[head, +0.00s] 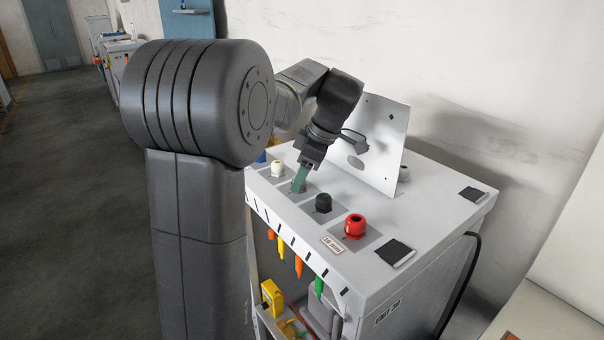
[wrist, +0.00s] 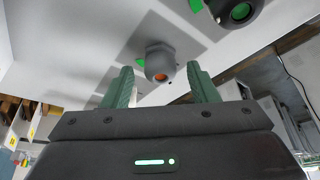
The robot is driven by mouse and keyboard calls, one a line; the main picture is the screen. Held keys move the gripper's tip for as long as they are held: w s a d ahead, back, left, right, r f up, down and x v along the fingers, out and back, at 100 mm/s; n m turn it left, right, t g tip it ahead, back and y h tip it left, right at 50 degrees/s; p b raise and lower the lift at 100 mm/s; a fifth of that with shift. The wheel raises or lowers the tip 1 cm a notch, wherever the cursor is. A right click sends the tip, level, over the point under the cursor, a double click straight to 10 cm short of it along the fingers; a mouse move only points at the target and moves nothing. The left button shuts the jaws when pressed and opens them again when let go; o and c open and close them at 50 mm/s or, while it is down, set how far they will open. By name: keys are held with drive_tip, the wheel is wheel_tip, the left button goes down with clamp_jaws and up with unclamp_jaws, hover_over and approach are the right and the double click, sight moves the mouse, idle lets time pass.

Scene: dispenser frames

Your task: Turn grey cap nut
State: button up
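The grey cap nut (wrist: 159,54) shows in the wrist view, with an orange centre, on a darker grey square of the panel. My gripper (wrist: 160,72) is open, its two green fingers on either side of the nut in the picture with a gap at each side. I cannot tell whether the fingertips reach down around it. In the head view my gripper (head: 301,180) points down at the panel between the white and black cap nuts, and its fingers hide the grey nut.
On the cabinet top (head: 440,200) stand a white cap nut (head: 278,168), a black one (head: 323,203) and a red one (head: 355,225). A blue one (head: 261,157) is partly hidden. An upright metal plate (head: 385,140) stands close behind my gripper. Coloured tools hang below the front edge.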

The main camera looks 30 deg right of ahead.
drive_tip(key=v, duration=1.3)
drive_tip(key=shift+s+r+b, duration=0.2)
drive_tip(key=shift+r+b, duration=0.1)
drive_tip(key=shift+b, duration=0.05)
drive_tip(key=shift+d, duration=0.1)
drive_tip(key=x, duration=1.3)
drive_tip(key=shift+w+f+p, duration=0.2)
drive_tip(key=shift+f+p, duration=0.15)
drive_tip(key=shift+r, duration=0.1)
